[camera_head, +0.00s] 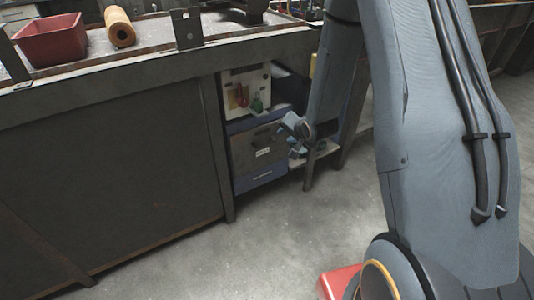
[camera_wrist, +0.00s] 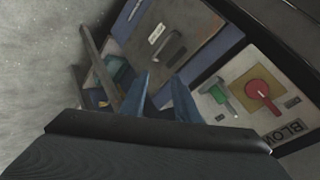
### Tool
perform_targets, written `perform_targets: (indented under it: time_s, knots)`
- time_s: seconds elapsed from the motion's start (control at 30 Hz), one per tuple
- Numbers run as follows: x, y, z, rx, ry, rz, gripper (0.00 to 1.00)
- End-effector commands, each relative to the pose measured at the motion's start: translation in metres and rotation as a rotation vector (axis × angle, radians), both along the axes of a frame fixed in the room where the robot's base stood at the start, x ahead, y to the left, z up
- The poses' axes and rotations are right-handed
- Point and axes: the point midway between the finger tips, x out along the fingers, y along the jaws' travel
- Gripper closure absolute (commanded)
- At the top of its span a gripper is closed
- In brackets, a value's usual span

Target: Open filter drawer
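The filter drawer (camera_head: 248,151) is a grey front panel with a dark handle and a small label, set in a blue cabinet under the bench. It looks closed. In the wrist view the drawer panel (camera_wrist: 195,22) is tilted, with its dark handle (camera_wrist: 172,48) and a white label beside it. My gripper (camera_head: 287,136) is in front of the cabinet, at the drawer's right side in the head view. In the wrist view my gripper (camera_wrist: 161,80) shows two blue fingers spread apart with nothing between them, close to the handle. I cannot see any contact.
Above the drawer is a pale control panel (camera_head: 239,82) with red and green controls; the red knob (camera_wrist: 262,89) shows in the wrist view. A red bin (camera_head: 50,40) and a tan roll (camera_head: 119,27) lie on the bench. The floor (camera_head: 210,262) before the cabinet is clear.

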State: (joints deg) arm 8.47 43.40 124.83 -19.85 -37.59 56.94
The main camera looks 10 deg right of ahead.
Motion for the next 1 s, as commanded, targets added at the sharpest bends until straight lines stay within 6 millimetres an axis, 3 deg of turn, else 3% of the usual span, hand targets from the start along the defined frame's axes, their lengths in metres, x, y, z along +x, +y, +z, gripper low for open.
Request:
perform_targets:
  time_s: [0.03,0.1,0.2,0.37,0.67,1.0]
  knots:
    - [0.014,0.000,-0.032,0.066,-0.039,-0.025,0.71]
    - [0.030,0.002,-0.056,0.173,-0.109,-0.057,0.71]
    - [0.046,0.006,-0.088,0.330,-0.195,-0.089,0.71]
    - [0.056,0.012,-0.121,0.544,-0.288,-0.117,0.71]
    - [0.063,0.017,-0.137,0.695,-0.345,-0.126,0.71]
    - [0.109,0.033,-0.147,0.694,-0.345,-0.125,0.71]
